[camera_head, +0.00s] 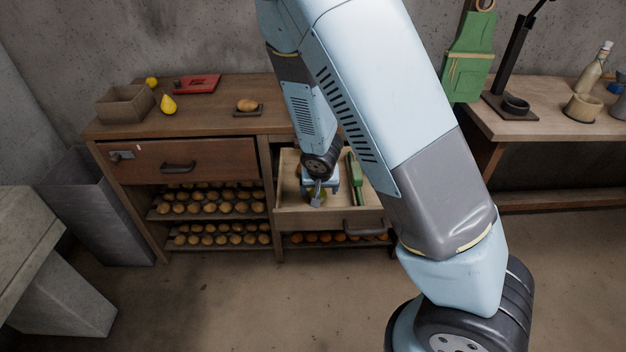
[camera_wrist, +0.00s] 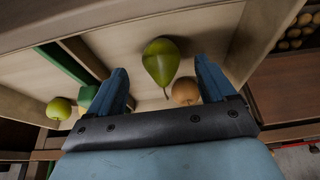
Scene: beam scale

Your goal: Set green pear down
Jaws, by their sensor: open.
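The green pear (camera_wrist: 160,58) lies on the pale floor of the open drawer (camera_head: 290,217), its narrow stem end toward my gripper in the wrist view. My gripper (camera_wrist: 162,72) is inside the drawer, with its two blue fingers spread on either side of the pear. Gaps show between the pear and both fingers, so nothing is held. In the head view my gripper (camera_head: 318,190) hides most of the pear.
In the drawer, a brownish round fruit (camera_wrist: 186,91) sits close to the right finger. A yellow-green fruit (camera_wrist: 59,109) and a green long object (camera_head: 355,180) lie on another side. On the cabinet top are a yellow pear (camera_head: 168,104), an open box (camera_head: 125,104) and a red object (camera_head: 197,84).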

